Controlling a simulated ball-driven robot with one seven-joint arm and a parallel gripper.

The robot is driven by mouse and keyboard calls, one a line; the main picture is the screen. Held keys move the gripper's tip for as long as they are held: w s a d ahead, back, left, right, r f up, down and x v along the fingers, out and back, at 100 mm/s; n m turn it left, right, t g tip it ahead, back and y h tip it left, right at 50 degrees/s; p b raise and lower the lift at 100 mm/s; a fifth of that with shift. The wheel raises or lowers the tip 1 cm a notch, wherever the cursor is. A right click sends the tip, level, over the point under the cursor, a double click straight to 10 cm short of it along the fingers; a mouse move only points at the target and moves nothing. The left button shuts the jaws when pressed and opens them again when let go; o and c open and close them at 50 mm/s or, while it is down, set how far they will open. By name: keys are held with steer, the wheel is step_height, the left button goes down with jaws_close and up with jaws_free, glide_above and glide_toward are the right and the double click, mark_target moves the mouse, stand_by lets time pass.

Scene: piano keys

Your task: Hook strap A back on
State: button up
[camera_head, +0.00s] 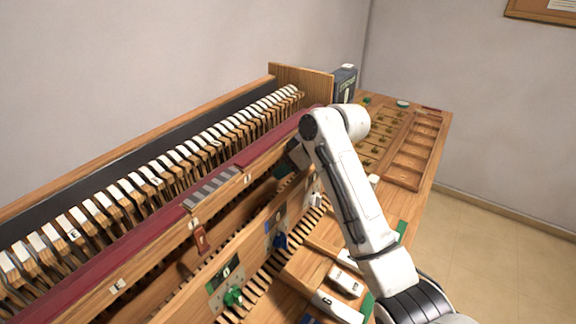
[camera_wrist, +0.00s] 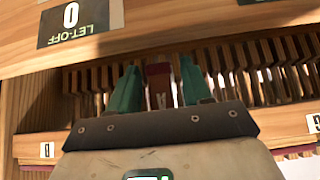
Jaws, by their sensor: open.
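In the wrist view my gripper (camera_wrist: 160,92) shows two green fingers, spread apart. A dark red strap-like piece (camera_wrist: 158,84) stands in the gap between them, with clear space on both sides; a small pale mark on it is too small to read. In the head view my gripper (camera_head: 287,170) reaches in over the wooden action rail, its fingertips mostly hidden by the arm and rail. A red-brown strap (camera_head: 201,240) hangs from the rail further left. I cannot tell which strap is A, nor see its hook.
A long row of hammers (camera_head: 150,180) runs behind the dark red rail (camera_head: 130,240). A let-off plate (camera_wrist: 80,22) is close above the gripper. A compartment tray (camera_head: 413,155) lies at right.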

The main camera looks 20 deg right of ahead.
steer(key=b+v, duration=0.1)
steer(key=v, duration=0.9)
steer(key=shift+s+r+b, duration=0.25)
steer(key=shift+r+b, duration=0.05)
steer(key=shift+b, duration=0.1)
steer(key=shift+d, duration=0.1)
